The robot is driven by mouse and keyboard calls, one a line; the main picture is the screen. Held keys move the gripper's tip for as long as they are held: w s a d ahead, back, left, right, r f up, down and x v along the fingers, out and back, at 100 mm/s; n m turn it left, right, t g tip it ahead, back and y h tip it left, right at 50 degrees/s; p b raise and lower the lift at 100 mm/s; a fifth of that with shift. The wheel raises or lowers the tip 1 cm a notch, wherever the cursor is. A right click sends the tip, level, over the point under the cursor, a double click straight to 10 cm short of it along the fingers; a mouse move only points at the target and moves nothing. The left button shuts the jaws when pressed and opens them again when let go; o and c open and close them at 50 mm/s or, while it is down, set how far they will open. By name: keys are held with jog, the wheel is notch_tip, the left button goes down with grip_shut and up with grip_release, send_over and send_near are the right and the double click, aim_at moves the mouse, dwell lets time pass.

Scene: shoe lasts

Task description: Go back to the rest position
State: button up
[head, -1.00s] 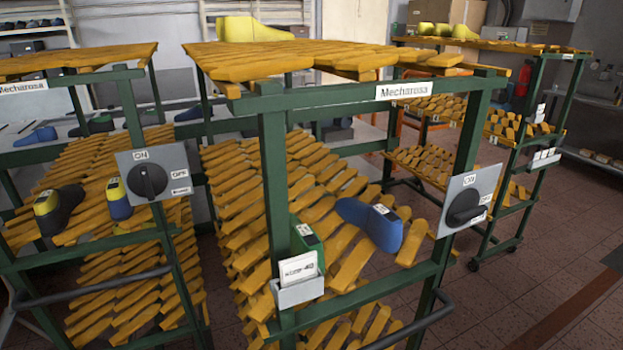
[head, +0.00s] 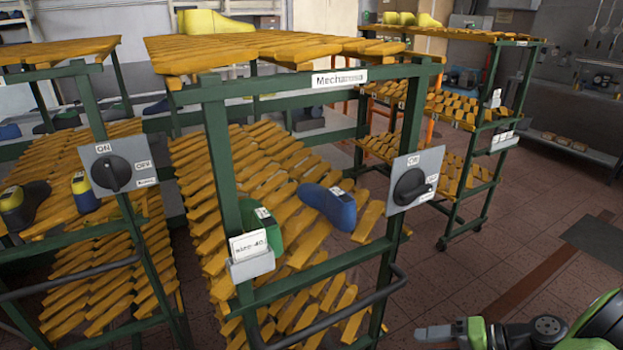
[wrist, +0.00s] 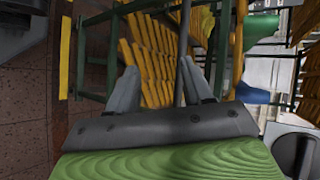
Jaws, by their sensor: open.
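My gripper (wrist: 160,85) shows in the wrist view with its two grey fingers apart and nothing between them. In the head view part of my arm and gripper (head: 432,333) enters at the bottom right corner, in front of and to the right of the nearest rack. The fingertips stand over the gap before that rack (head: 216,160). On its slatted shelf lie a blue shoe last (head: 330,205) and a green shoe last (head: 262,228). The blue last (wrist: 250,95) and the green last (wrist: 203,25) also show in the turned wrist view.
A second rack (head: 92,110) stands at the left with a dark last (head: 30,205) and a blue-and-yellow last (head: 84,194). A rotary switch (head: 412,183) and a bent rail (head: 345,310) stick out from the near rack. The tiled floor (head: 530,240) at the right is free.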

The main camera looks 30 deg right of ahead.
jog(key=w+a+r+n+g+h+p, duration=0.1)
jog(key=w+a+r+n+g+h, duration=0.2)
jog(key=a+r, duration=0.4)
jog(key=w+a+r+n+g+h+p, duration=0.1)
jog(key=w+a+r+n+g+p, duration=0.15)
jog(key=w+a+r+g, duration=0.4)
jog(key=s+a+r+n+t+h+p, duration=0.1)
jog(key=s+a+r+n+t+h, duration=0.3)
jog(key=s+a, duration=0.6)
notch_tip(320, 180, up, 3)
jog(key=shift+s+a+r+n+t, duration=0.2)
jog(key=shift+s+a+n+t, duration=0.15)
jog(key=shift+a+n+t, duration=0.5)
jog(key=shift+a, duration=0.2)
